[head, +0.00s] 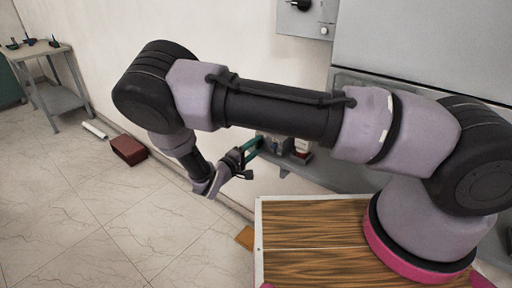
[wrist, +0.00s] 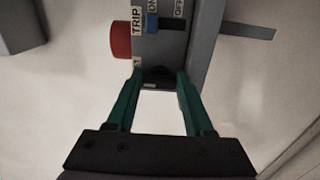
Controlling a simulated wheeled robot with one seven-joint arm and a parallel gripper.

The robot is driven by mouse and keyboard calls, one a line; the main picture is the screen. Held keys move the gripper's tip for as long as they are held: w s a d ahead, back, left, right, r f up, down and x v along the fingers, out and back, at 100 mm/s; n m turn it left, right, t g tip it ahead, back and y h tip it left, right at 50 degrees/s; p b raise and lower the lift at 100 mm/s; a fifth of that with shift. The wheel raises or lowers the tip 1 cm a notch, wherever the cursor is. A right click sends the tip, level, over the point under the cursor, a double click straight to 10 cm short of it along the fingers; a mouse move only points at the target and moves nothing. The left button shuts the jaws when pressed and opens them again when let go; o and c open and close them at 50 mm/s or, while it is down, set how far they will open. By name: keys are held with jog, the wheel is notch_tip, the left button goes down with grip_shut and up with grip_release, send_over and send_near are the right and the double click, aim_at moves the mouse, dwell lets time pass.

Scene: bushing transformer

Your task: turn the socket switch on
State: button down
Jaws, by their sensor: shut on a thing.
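A grey switch box (wrist: 172,45) is at the upper middle of the wrist view, with labels reading TRIP, ON and OFF. A blue switch piece (wrist: 151,23) sits beside the ON label. A red round button (wrist: 120,40) sticks out on its left side. My gripper (wrist: 157,78) has its two green fingers on either side of a dark rounded knob (wrist: 158,73) at the near end of the box. The fingers are shut on this knob, though exact contact is dim. In the head view my gripper (head: 254,146) reaches small fittings by the wall, too small to tell apart.
A wooden-topped surface (head: 315,235) is below my arm. A grey side table (head: 62,93) with small dark items stands at the far left. A dark red box (head: 128,150) and a white tube (head: 94,130) lie on the floor. The tiled floor at left is mostly clear.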

jog(key=shift+w+a, duration=0.2)
jog(key=shift+a, duration=0.15)
jog(key=shift+c, duration=1.4)
grip_release()
jog(key=shift+r, duration=0.1)
